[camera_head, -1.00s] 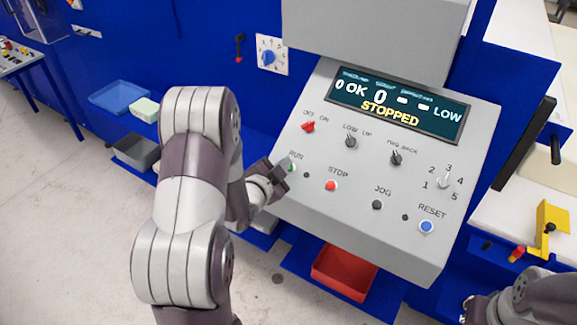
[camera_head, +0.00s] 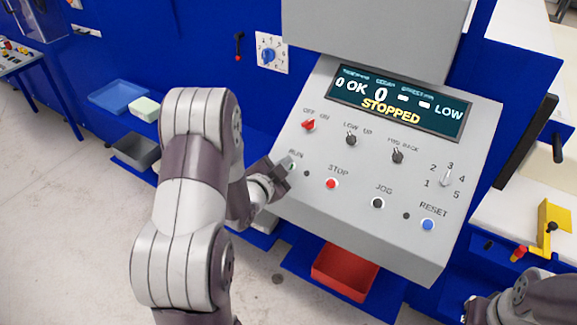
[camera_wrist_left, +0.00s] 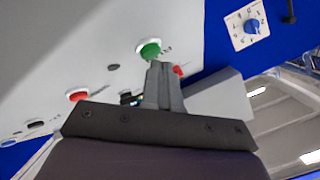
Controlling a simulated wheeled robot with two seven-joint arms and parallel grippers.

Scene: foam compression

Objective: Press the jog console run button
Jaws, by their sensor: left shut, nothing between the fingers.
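The grey jog console (camera_head: 375,170) stands in front of me with its display (camera_head: 398,103) reading STOPPED. The green RUN button shows in the left wrist view (camera_wrist_left: 149,48), just beyond the fingertips; in the head view my gripper mostly covers it. My left gripper (camera_head: 285,166) is shut and empty, its tips close to the RUN button. In the left wrist view the shut fingers (camera_wrist_left: 160,75) point at the button's lower edge; I cannot tell whether they touch it. My right arm (camera_head: 530,300) shows at the lower right, its gripper not clearly visible.
The red STOP button (camera_head: 331,184), black JOG button (camera_head: 378,203) and blue RESET button (camera_head: 428,225) lie right of RUN. A red bin (camera_head: 344,272) is below the console.

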